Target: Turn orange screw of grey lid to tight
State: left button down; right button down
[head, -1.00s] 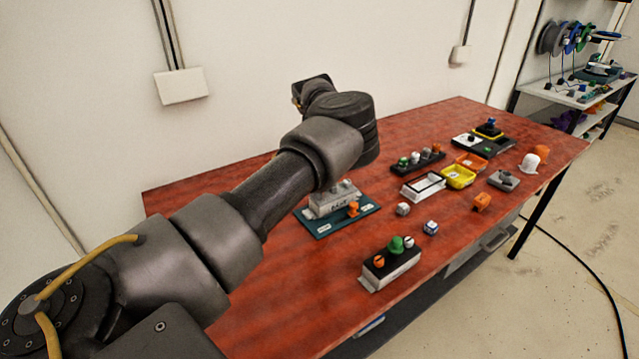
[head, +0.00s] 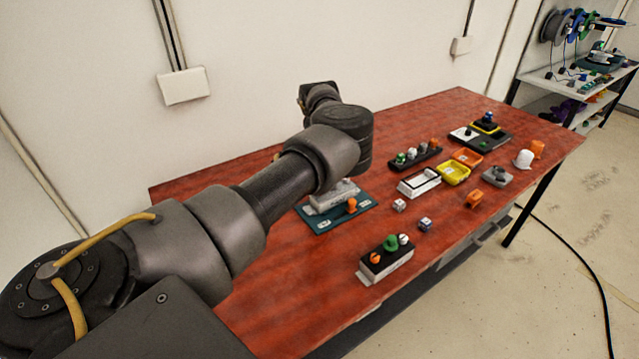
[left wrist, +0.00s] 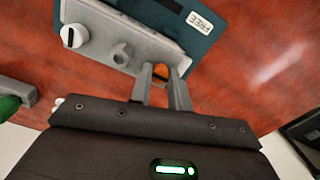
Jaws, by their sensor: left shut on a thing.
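The grey lid (left wrist: 112,38) lies on a teal plate (left wrist: 190,45) with a FREE label. It carries a white slotted screw (left wrist: 73,36), a grey one (left wrist: 121,53) and, at its end, the orange screw (left wrist: 161,72). My left gripper (left wrist: 162,78) is shut on the orange screw, one finger on each side, partly covering it. How far the screw is turned cannot be told. In the head view the lid (head: 330,198) and plate (head: 335,220) show below my left arm. My right gripper is not in view.
A black-topped block (head: 386,258) with coloured knobs is nearer the front edge. A black strip (head: 425,158) with knobs and a yellow tray (head: 455,173) lie to the right. The red table's front left is clear.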

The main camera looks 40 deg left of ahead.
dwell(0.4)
pick_arm(q)
jog(key=c, duration=1.3)
grip_release()
jog(key=shift+r, duration=0.15)
notch_tip(320, 180, up, 10)
jog(key=shift+r+b, duration=0.25)
jog(key=shift+b, duration=0.2)
